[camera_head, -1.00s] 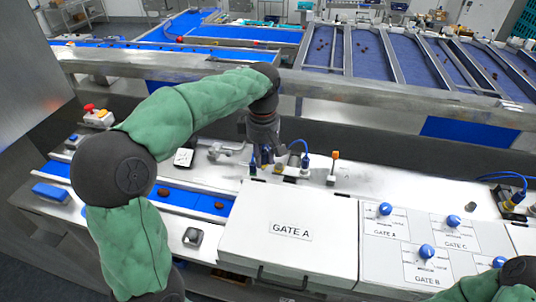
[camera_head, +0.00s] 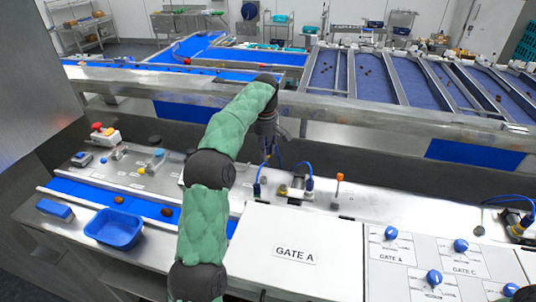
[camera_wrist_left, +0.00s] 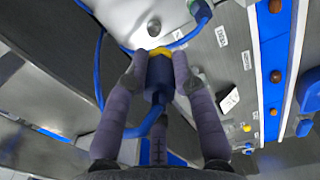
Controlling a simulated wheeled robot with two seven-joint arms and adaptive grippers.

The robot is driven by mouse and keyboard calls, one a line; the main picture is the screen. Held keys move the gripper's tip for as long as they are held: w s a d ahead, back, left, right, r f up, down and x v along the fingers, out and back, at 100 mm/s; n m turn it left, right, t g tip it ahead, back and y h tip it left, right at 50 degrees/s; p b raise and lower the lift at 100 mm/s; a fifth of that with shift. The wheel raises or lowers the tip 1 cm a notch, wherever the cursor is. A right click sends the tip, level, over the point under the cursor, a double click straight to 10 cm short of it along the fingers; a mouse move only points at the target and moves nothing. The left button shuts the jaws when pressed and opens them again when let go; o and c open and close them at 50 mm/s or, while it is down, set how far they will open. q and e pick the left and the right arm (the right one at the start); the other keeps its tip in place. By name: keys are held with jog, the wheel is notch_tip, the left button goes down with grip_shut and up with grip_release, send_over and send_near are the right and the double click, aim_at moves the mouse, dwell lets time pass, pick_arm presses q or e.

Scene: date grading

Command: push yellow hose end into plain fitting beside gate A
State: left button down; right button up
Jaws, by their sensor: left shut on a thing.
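My left gripper (camera_head: 268,150) is above the back of the steel counter, behind the white GATE A box (camera_head: 320,225). In the left wrist view the gripper (camera_wrist_left: 160,62) is shut on a dark blue hose end with a yellow collar (camera_wrist_left: 160,54). Its blue hose curves away below the fingers. A round silver piece (camera_wrist_left: 154,27) shows just beyond the collar; I cannot tell whether it is the plain fitting. The hose end looks apart from it. Two blue connectors stand upright behind the box, a left one (camera_head: 257,188) and a right one (camera_head: 309,185). My right gripper is out of view.
An orange-topped post (camera_head: 339,178) stands right of the connectors. The knob panel (camera_head: 410,262) is right of the box. A blue tray (camera_head: 114,229) and a blue conveyor strip (camera_head: 75,188) lie left. A steel rail (camera_head: 390,108) runs behind.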

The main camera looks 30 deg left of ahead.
pick_arm(q)
notch_tip(320, 180, down, 9)
jog(key=w+a, duration=0.2)
jog(key=shift+w+a+n, duration=0.2)
jog(key=shift+a+n, duration=0.1)
jog(key=shift+n, duration=0.1)
dwell(0.6)
jog(key=shift+r, duration=0.1)
jog(key=shift+p, duration=0.3)
jog(key=shift+f+b, duration=0.7)
jog(key=shift+f, duration=1.85)
dwell(2.9)
jog(key=c, duration=1.7)
grip_release()
jog(key=shift+c, duration=0.2)
